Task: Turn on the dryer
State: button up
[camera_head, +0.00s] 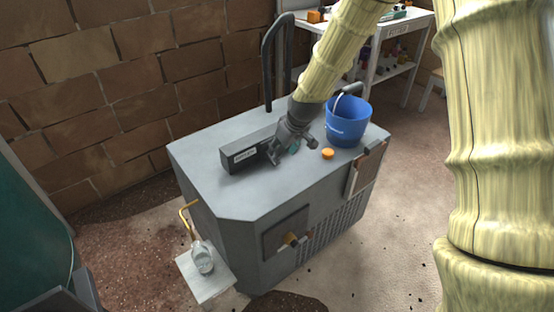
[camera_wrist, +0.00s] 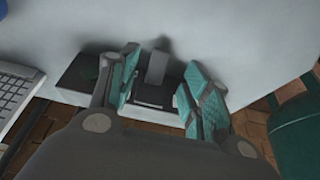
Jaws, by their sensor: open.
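The dryer appears to be the large grey cabinet (camera_head: 225,195) in the head view. My gripper (camera_head: 275,157) is low over the right end of this box, hiding that part. In the wrist view my gripper (camera_wrist: 155,95) is open, its teal-padded fingers apart. A grey upright lever-like piece (camera_wrist: 157,66) on a dark base (camera_wrist: 152,95) shows between and beyond the fingers. I cannot tell whether either finger touches it. The dark box also shows in the wrist view (camera_wrist: 78,78).
A blue bucket (camera_head: 348,121) and an orange cap (camera_head: 328,154) are on the cabinet top, right of my gripper. A black upright handle (camera_head: 269,65) rises behind. A glass bottle (camera_head: 203,258) stands on a side shelf (camera_head: 208,285). A brick wall (camera_head: 120,90) is behind.

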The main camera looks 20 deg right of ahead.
jog(key=shift+x, duration=3.25)
grip_shut()
